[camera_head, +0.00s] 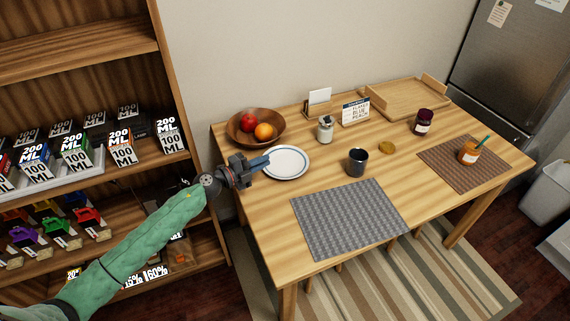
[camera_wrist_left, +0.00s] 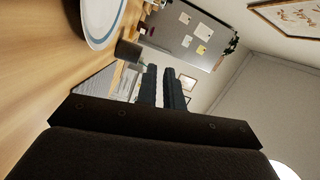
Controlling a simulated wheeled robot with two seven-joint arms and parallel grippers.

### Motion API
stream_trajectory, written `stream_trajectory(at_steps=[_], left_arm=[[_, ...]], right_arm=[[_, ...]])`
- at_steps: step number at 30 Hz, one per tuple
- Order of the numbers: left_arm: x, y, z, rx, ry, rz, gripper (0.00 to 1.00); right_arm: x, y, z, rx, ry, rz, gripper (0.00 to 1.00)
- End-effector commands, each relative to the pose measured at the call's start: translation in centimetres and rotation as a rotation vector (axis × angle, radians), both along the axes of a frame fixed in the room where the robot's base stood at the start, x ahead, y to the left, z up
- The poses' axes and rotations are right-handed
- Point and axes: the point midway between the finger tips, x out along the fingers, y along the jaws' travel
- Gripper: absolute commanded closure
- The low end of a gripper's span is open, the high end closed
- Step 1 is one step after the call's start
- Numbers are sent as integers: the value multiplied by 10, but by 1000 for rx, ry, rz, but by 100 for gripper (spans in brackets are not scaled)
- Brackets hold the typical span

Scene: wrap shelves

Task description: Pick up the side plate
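The side plate (camera_head: 286,162), white with a blue ring, lies flat on the wooden table near its left end. It also shows at the top left of the left wrist view (camera_wrist_left: 101,22). My left gripper (camera_head: 263,163) is at the plate's left rim in the head view, its fingers pointing right toward it. In the left wrist view its two dark fingers (camera_wrist_left: 160,86) stand a narrow gap apart with nothing between them. The plate lies off to one side of the fingers there. Whether the gripper touches the rim cannot be told. My right gripper is not in view.
A wooden fruit bowl (camera_head: 240,138) stands behind the plate. A glass jar (camera_head: 325,133), a dark cup (camera_head: 357,164) and a grey placemat (camera_head: 350,218) are to the right. A stocked shelf unit (camera_head: 165,90) stands left of the table (camera_head: 262,209).

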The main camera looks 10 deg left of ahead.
Motion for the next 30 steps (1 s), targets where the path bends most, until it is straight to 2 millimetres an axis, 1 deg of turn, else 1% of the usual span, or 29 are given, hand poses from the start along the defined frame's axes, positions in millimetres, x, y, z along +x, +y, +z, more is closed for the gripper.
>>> stream_trajectory(at_steps=[1, 6, 9, 13, 17, 24, 28, 30], left_arm=[[9, 10, -7, 87, 6, -60, 91], [21, 48, -36, 332, 78, -216, 91], [24, 67, -47, 421, 119, -264, 91], [26, 81, -55, 480, 151, -292, 91], [28, 80, -57, 494, 159, -299, 91], [37, 65, -66, 492, 158, -299, 91], [40, 59, -70, 492, 159, -299, 91], [43, 52, -73, 489, 159, -299, 91]], right_arm=[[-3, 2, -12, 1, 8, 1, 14], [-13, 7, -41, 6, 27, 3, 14], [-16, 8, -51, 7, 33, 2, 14], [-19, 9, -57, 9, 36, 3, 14], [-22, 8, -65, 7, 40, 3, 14], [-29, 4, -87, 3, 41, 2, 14], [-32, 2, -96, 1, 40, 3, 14], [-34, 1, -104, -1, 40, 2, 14]])
